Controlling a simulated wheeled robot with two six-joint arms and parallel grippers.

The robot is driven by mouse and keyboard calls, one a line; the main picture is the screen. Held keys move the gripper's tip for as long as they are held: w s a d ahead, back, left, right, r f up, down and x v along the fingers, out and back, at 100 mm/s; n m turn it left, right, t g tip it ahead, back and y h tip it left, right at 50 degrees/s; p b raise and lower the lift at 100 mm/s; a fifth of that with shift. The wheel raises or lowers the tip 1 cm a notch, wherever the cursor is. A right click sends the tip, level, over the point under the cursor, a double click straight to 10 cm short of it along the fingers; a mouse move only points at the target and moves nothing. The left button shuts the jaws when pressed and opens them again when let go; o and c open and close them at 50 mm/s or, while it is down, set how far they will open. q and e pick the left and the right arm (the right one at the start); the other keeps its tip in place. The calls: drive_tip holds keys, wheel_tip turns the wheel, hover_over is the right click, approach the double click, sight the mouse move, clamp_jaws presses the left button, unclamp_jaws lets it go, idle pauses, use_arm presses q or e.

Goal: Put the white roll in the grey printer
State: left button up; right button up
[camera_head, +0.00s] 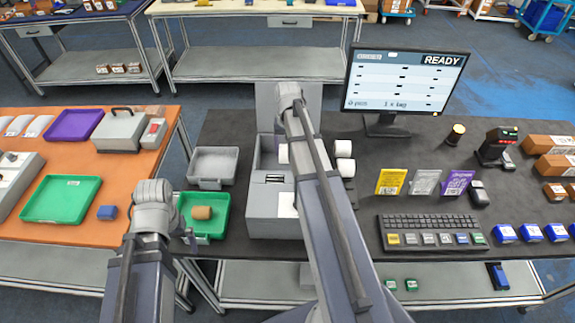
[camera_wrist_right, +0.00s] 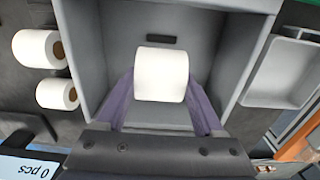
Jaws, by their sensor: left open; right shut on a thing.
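The grey printer (camera_head: 262,213) stands open in the middle of the dark table. In the right wrist view its open bay (camera_wrist_right: 100,60) surrounds the white roll (camera_wrist_right: 162,72). My right gripper (camera_wrist_right: 163,98) is shut on this roll, with a purple finger on each side, over or inside the bay. I cannot tell whether the roll touches the bay floor. In the head view my right arm hides the gripper, and a white roll (camera_head: 283,153) shows partly beside the arm. My left gripper (camera_head: 190,238) is open and empty near the green tray at the left.
Two other white rolls (camera_head: 344,148) (camera_head: 345,167) stand right of the printer. A green tray (camera_head: 222,222) with a brown roll (camera_head: 202,212) and a grey tray (camera_head: 213,166) lie left of it. A monitor (camera_head: 405,80) and keyboard (camera_head: 432,232) are at the right.

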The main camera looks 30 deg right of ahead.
use_arm(q)
drive_tip(key=shift+f, duration=0.45)
use_arm(e)
drive_tip(key=shift+f, duration=0.4)
use_arm(q)
wheel_tip(320, 180, down, 3)
drive_tip(key=b, duration=0.3)
drive_tip(key=shift+f+b, duration=0.2)
drive_tip(key=shift+b, duration=0.1)
use_arm(e)
wheel_tip(320, 180, down, 4)
drive_tip(key=shift+r, duration=0.25)
drive_tip(key=shift+f, duration=0.15)
use_arm(q)
drive_tip(key=shift+f, duration=0.15)
use_arm(e)
drive_tip(key=o, duration=1.5)
drive_tip(key=shift+r, duration=0.2)
use_arm(q)
wheel_tip(320, 180, up, 12)
drive_tip(key=p, duration=1.2)
drive_tip(key=shift+r, duration=0.2)
use_arm(e)
wheel_tip(320, 180, up, 12)
drive_tip(key=shift+r, duration=0.1)
